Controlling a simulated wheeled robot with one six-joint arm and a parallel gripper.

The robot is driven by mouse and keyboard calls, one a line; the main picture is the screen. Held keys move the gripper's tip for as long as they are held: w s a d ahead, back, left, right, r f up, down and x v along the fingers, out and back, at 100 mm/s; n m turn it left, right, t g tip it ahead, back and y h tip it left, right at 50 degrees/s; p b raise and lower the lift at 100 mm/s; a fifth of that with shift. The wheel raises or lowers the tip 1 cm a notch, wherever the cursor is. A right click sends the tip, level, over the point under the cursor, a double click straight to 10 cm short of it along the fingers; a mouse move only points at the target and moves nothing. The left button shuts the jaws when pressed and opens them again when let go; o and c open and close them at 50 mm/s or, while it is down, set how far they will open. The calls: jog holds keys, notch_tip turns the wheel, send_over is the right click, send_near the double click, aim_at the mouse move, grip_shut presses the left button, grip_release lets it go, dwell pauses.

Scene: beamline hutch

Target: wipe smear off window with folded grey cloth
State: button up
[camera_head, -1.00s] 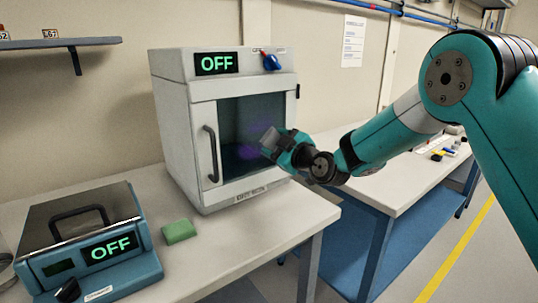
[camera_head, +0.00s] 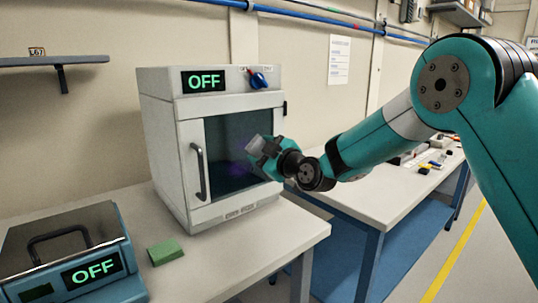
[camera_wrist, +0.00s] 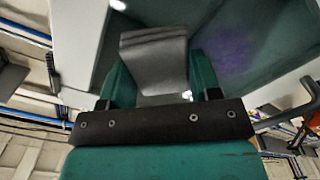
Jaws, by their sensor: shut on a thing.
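The folded grey cloth (camera_wrist: 155,62) is held between the fingers of my gripper (camera_wrist: 155,85) in the wrist view. In the head view my gripper (camera_head: 264,152) is in front of the right part of the window (camera_head: 226,150), with the cloth (camera_head: 258,145) at its tip. I cannot tell whether the cloth touches the glass. A faint purple smear (camera_head: 240,170) shows on the window, partly hidden by the gripper. In the wrist view the smear (camera_wrist: 232,52) lies to the right of the cloth.
The window is in the door of a white cabinet reading OFF (camera_head: 160,140), with a handle (camera_head: 198,172) on its left. A green sponge-like block (camera_head: 165,252) and a blue lidded device (camera_head: 70,262) stand on the bench to the left. Another bench (camera_head: 390,185) stands right.

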aim_at(238, 145)
jog(key=shift+s+a+f, duration=0.1)
jog(key=shift+s+a, duration=0.8)
jog(key=shift+a, duration=0.35)
jog(key=shift+s+a, duration=0.9)
jog(key=shift+a, duration=0.3)
jog(key=shift+s+a, duration=0.5)
jog(key=shift+a, duration=0.35)
jog(key=shift+s+a, duration=0.5)
jog(key=shift+a, duration=0.35)
jog(key=shift+r+p, duration=0.4)
jog(key=shift+r, duration=0.85)
jog(key=shift+w+d+f+b, duration=0.2)
jog(key=shift+w+d+b, duration=0.55)
jog(key=shift+d, duration=0.25)
jog(key=shift+w+d+r+b, duration=0.15)
jog(key=shift+w+d+b, duration=0.35)
jog(key=shift+d, duration=0.3)
jog(key=shift+w+d+b, duration=0.55)
jog(key=shift+d+b, duration=0.05)
jog(key=shift+d, duration=0.25)
jog(key=shift+w+d+b, duration=0.55)
jog(key=shift+d, duration=0.25)
jog(key=shift+w+d+b, duration=0.55)
jog(key=shift+d+b, duration=0.05)
jog(key=shift+d, duration=0.25)
jog(key=shift+w+d+b, duration=0.3)
jog(key=shift+w+d, duration=0.15)
jog(key=shift+d, duration=0.25)
